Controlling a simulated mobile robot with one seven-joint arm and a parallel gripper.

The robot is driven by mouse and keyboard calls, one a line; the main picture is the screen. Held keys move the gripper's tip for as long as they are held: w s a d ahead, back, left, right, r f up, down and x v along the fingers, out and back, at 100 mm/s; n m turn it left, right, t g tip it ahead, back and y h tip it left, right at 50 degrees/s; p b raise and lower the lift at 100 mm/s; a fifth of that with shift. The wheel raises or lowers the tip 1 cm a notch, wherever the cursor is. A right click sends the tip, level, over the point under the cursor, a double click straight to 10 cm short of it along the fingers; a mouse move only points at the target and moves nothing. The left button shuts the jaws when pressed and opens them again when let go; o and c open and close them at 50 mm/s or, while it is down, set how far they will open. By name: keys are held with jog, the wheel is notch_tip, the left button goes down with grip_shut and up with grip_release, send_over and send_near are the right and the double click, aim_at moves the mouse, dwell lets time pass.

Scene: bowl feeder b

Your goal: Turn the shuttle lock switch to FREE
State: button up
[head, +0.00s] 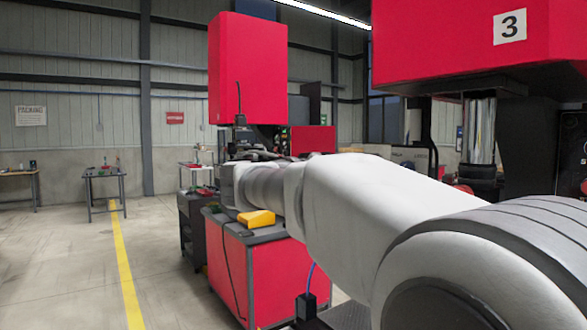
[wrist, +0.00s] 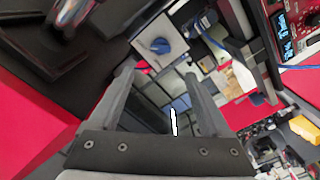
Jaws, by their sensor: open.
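In the wrist view, a blue rotary knob (wrist: 160,46) sits on a light grey plate (wrist: 176,47) near the top centre. It looks like the switch, but I cannot read any FREE marking or its setting. My gripper (wrist: 158,76) is open, its two dark grey fingers apart and pointing towards the plate. The knob appears just beyond the fingertips, roughly midway between them, and I see no contact. In the head view my arm reaches away to the left, and my gripper and the switch cannot be made out there.
In the wrist view, a red panel with blue displays (wrist: 285,28) is at the upper right, with a blue cable nearby. In the head view, a yellow object (head: 257,218) lies on a red cabinet (head: 262,275). Open floor (head: 80,265) is at left.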

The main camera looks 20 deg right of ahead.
jog(key=x, duration=1.2)
jog(key=shift+p, duration=0.3)
grip_shut()
